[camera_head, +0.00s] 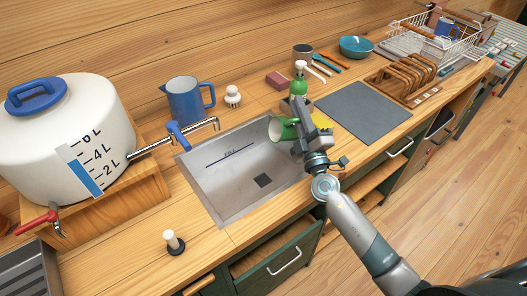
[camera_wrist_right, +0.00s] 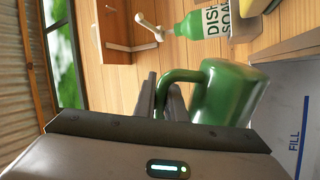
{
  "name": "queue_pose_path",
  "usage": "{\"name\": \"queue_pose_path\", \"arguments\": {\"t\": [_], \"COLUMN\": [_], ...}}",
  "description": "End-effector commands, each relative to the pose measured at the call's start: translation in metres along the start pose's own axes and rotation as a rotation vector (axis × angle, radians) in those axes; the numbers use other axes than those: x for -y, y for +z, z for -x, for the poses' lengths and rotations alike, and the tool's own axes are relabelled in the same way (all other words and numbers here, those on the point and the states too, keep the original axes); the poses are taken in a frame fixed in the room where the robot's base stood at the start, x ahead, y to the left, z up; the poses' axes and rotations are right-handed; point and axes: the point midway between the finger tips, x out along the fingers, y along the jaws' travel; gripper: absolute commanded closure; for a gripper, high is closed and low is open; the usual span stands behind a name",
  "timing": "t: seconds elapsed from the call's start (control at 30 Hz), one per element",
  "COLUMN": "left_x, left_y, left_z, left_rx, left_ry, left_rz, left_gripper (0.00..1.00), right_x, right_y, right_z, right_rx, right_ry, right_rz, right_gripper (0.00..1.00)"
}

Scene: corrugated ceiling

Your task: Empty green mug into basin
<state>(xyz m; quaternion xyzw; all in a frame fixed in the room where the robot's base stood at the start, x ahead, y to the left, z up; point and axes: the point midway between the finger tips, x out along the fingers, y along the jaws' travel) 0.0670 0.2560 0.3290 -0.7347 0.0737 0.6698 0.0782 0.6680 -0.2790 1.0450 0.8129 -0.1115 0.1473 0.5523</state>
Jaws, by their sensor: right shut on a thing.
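The green mug (camera_head: 282,130) is in my right gripper (camera_head: 308,122), tilted on its side over the right edge of the metal basin (camera_head: 222,187), its mouth toward the left. In the right wrist view the mug (camera_wrist_right: 228,95) shows its body and its handle, and my right gripper (camera_wrist_right: 160,98) has its fingers at the handle, shut on it. No liquid shows coming out of the mug, and its inside is too small to judge. The basin is set in the wooden counter, with a dark square drain and a fill line. My left gripper is not in view.
A blue pitcher (camera_head: 186,99) and a tap (camera_head: 200,128) are behind the basin. A white water tank (camera_head: 70,130) stands left. A grey mat (camera_head: 362,112) lies right.

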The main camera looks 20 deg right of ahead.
Motion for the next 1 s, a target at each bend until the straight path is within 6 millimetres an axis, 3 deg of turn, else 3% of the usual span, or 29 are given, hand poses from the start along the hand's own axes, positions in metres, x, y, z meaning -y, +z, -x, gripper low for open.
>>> {"name": "queue_pose_path", "arguments": {"t": [0.57,0.77,1.0], "left_x": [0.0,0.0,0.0], "left_y": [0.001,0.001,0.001], "left_z": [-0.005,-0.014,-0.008], "left_rx": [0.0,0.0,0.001], "left_ry": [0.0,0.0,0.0], "left_rz": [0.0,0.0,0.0], "left_gripper": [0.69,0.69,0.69], "right_x": [0.002,0.006,0.0], "right_y": [0.004,0.016,0.027], "right_z": [0.001,0.003,0.001], "right_rx": [0.014,0.048,0.107], "right_ry": [0.001,-0.002,-0.007], "right_rz": [-0.031,-0.104,-0.238], "right_gripper": [1.0,1.0,1.0]}}
